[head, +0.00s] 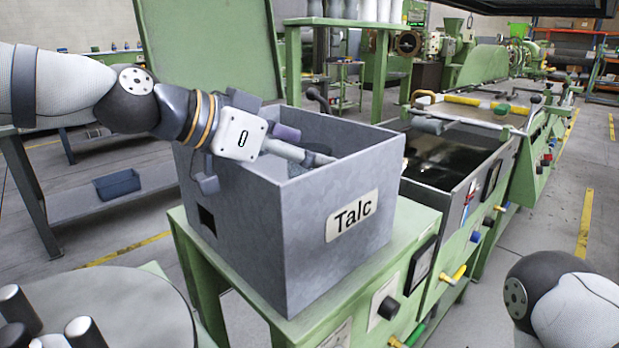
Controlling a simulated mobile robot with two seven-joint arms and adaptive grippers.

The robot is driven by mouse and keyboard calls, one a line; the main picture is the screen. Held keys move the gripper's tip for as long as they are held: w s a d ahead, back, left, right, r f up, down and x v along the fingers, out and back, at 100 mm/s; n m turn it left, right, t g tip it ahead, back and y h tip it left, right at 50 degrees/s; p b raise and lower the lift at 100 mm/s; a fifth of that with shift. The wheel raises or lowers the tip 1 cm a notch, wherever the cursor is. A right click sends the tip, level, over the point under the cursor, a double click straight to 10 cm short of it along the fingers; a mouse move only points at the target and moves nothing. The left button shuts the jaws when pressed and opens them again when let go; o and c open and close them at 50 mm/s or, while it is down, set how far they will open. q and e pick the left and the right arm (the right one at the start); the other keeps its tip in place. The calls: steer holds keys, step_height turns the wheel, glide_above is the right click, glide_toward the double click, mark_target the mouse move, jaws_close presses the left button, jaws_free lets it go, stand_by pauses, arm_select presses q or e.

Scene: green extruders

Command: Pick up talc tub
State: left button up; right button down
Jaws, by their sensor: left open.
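A grey, open-topped box labelled "Talc" (352,217) stands upright on a green machine bench. My left gripper (306,140) is open and reaches from the left over the box's near left rim. Its fingers are over or inside the mouth of the box. A small dark rounded thing (317,159) shows inside, by the fingers; I cannot tell whether it is a tub or whether the fingers touch it. The box's floor and most of its inside are hidden. My right gripper is out of view; only part of my right arm shows at the lower right.
The green bench (407,222) carries knobs and handles on its front. A dark water-filled trough (450,155) lies just right of the box. A tall green panel (210,52) stands behind. Grey floor with yellow lines is free at the right.

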arm_select(q)
steer(key=shift+r, duration=0.1)
steer(key=c, duration=1.2)
steer(key=shift+c, duration=0.2)
steer(key=shift+r, duration=0.1)
